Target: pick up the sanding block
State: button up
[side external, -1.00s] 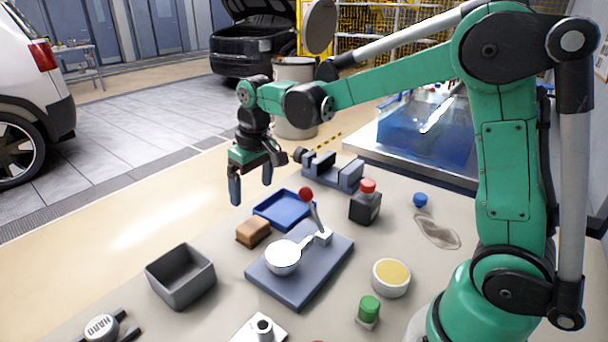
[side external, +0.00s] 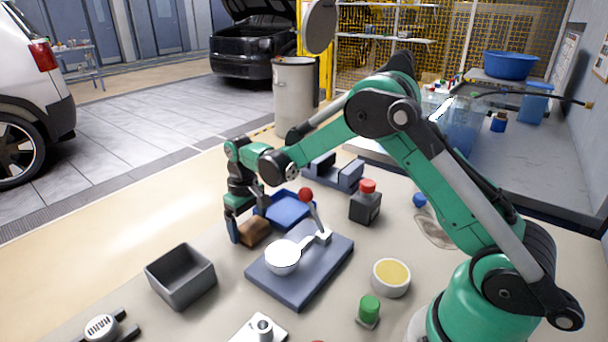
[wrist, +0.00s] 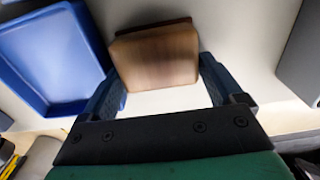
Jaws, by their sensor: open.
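The sanding block is a brown, rounded block (side external: 255,232) on the table, left of the blue tray. It also shows in the wrist view (wrist: 155,58), at the top middle beyond my fingers. My gripper (side external: 249,226) is low over the table at the block. In the wrist view my gripper (wrist: 158,92) is open, with one blue finger on each side of the near end of the block. I cannot tell whether either finger touches it. The far end of the block lies beyond the fingertips.
A blue tray (side external: 285,221) lies close beside the block and my gripper. A grey open bin (side external: 181,290) stands to the front left.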

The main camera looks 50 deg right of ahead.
aim_at(248, 222)
jog(key=c, duration=1.1)
notch_tip(248, 222, up, 20)
